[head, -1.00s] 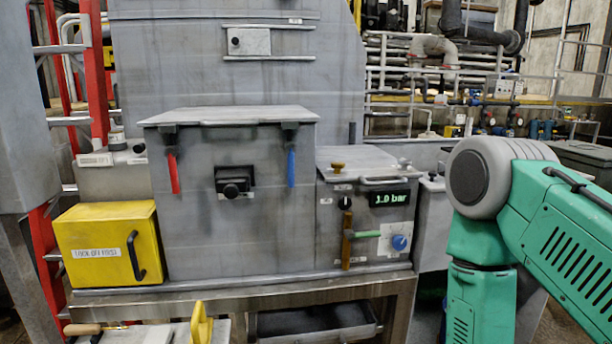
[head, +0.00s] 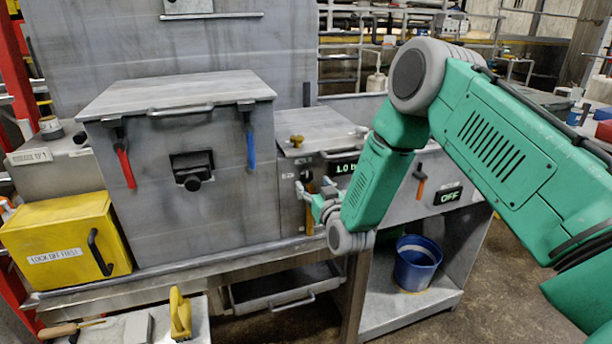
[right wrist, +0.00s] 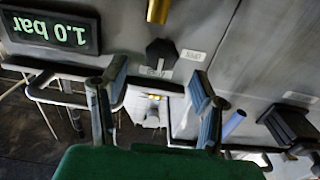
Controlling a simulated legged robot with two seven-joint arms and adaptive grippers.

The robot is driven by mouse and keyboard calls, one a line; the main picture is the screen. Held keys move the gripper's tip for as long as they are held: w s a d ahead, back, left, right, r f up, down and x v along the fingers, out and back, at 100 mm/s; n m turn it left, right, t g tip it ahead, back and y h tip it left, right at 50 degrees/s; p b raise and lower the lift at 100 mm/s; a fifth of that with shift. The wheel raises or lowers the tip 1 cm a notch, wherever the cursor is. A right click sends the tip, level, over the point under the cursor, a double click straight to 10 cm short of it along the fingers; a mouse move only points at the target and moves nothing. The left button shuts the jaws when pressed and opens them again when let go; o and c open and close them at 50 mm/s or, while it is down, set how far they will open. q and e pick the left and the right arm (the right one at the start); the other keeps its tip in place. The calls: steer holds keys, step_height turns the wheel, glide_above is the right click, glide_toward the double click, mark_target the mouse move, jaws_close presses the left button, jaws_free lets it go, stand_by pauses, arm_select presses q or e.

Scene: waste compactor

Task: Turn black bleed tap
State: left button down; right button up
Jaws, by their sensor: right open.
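The black bleed tap (right wrist: 160,52) shows in the right wrist view as a dark faceted knob on the grey panel, beside small labels. In the head view the tap (head: 306,175) is small, left of the pressure display (head: 345,168), which reads 1.0 bar in the wrist view. My right gripper (head: 315,190) is in front of this panel, close to the tap. In the wrist view the right gripper (right wrist: 159,84) is open, its fingers apart to either side of the tap's line, with nothing between them. I cannot tell whether they touch the panel. My left gripper is not in view.
A brass knob (head: 297,140) sits above the tap. Left stand a grey box (head: 220,215) with red and blue handles and a yellow box (head: 60,235). A blue bucket (head: 416,265) is lower right.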

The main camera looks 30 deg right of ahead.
mark_target(307, 177)
steer(key=x, duration=0.4)
steer(key=shift+a, duration=0.2)
steer(key=shift+w+d, duration=0.2)
steer(key=shift+w, duration=0.25)
steer(key=c, duration=1.2)
